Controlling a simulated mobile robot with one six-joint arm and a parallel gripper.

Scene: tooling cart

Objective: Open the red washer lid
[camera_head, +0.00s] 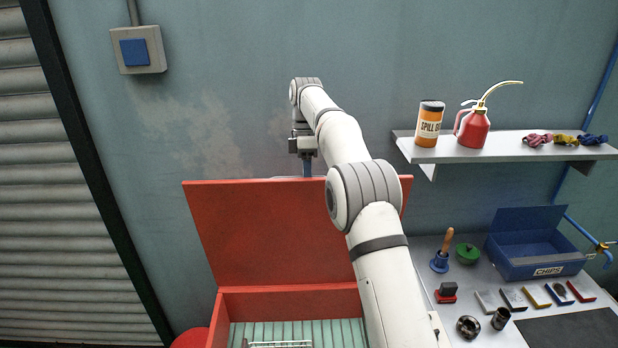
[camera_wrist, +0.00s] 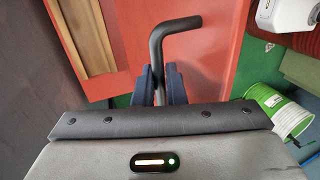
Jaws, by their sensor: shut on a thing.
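The red washer lid (camera_head: 265,225) stands raised, leaning back behind the open red washer (camera_head: 290,302) in the head view. The washer's inside shows a pale green ribbed surface. My gripper (camera_head: 307,168) is at the lid's top edge; my arm crosses in front of the lid's right part. In the wrist view, my gripper's blue fingers (camera_wrist: 159,85) are shut on a dark bent bar handle (camera_wrist: 172,26), with the red lid (camera_wrist: 215,50) behind it. The handle is not clear in the head view.
A grey shelf (camera_head: 505,145) with an orange can (camera_head: 429,124) and a red oiler (camera_head: 472,127) is right of my arm. Below it, a bench holds a blue chips bin (camera_head: 535,262) and small tools. A green-labelled can (camera_wrist: 275,110) shows in the wrist view.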

